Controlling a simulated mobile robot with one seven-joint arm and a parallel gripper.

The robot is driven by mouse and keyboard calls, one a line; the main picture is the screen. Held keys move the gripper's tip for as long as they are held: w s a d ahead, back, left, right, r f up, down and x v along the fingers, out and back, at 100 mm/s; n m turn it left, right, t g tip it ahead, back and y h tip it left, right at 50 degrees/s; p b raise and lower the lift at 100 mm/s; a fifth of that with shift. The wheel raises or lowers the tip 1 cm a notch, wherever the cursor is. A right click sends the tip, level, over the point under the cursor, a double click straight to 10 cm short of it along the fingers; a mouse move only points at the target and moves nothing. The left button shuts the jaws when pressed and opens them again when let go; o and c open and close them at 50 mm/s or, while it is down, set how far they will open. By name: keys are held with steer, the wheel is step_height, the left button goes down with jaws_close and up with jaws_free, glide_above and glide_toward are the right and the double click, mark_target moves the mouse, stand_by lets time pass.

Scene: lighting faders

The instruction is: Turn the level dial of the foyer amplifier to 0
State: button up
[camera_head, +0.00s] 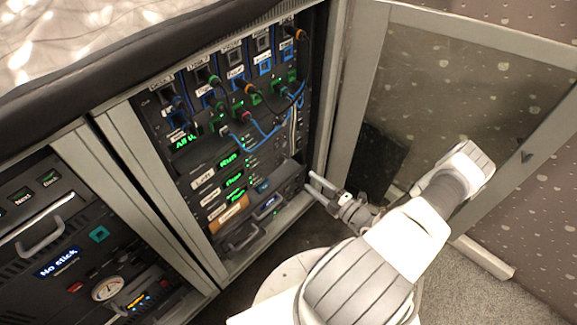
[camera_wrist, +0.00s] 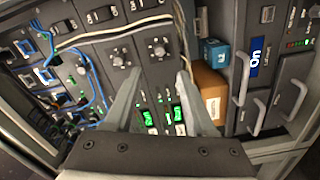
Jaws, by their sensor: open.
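The amplifiers sit in an open rack, with green lit displays (camera_head: 230,160) reading "Run" in the head view. Which one is the foyer amplifier I cannot read with certainty. In the wrist view, two dark panels carry small round dials, a left dial group (camera_wrist: 121,61) and a right dial group (camera_wrist: 157,48). Green displays (camera_wrist: 148,116) show between and beside my fingers. My gripper (camera_wrist: 160,78) is open and empty, its fingers pointing at the panels below the right dials. In the head view my gripper (camera_head: 318,184) is at the rack's right edge. The dial settings are too small to read.
Blue and other cables (camera_head: 258,128) hang over the upper rack. An orange-brown box (camera_wrist: 209,88) and a blue box (camera_wrist: 212,52) lie right of my fingers in the wrist view. An open glass door (camera_head: 415,85) stands to the right. Drawers with handles (camera_wrist: 262,108) are beside the boxes.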

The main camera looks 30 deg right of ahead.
mark_target(285, 162)
steer(key=b+x, duration=0.2)
steer(key=x, duration=0.9)
steer(key=shift+w, duration=0.2)
jaws_close()
